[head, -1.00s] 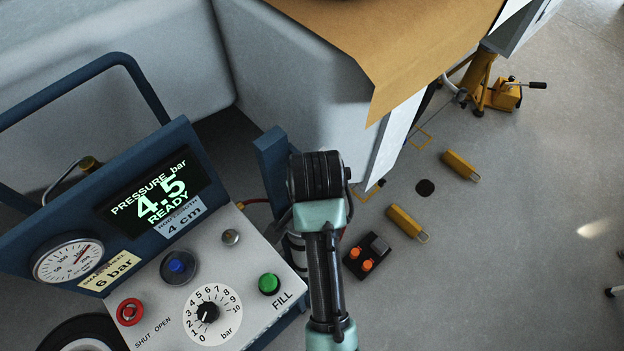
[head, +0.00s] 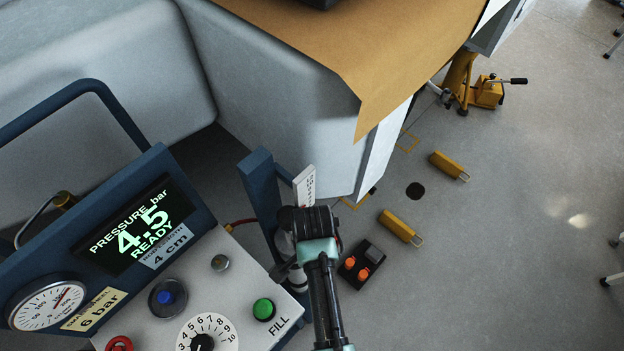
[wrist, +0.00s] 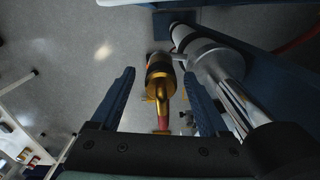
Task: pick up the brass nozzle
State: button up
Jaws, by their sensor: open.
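The brass nozzle (wrist: 160,92) shows in the wrist view, gold with a dark band and a reddish section nearer my gripper. My gripper (wrist: 160,74) is open, with one blue finger on each side of the nozzle in the picture. I cannot tell how deep the nozzle sits between the fingers, and I see no contact. A shiny metal cylinder (wrist: 207,62) stands close beside the nozzle on the right. In the head view my wrist and arm cover this spot beside the blue post, and I cannot make out the nozzle there.
The blue post (head: 262,195) carries a white label plate (head: 305,186). The control panel (head: 235,290), with a 4.5 bar READY display (head: 140,225), is at left. A white cabinet with a brown cover (head: 400,50) stands behind. Yellow chocks (head: 400,227) lie on open floor at right.

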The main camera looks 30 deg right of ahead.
jog(key=shift+f, duration=1.4)
grip_shut()
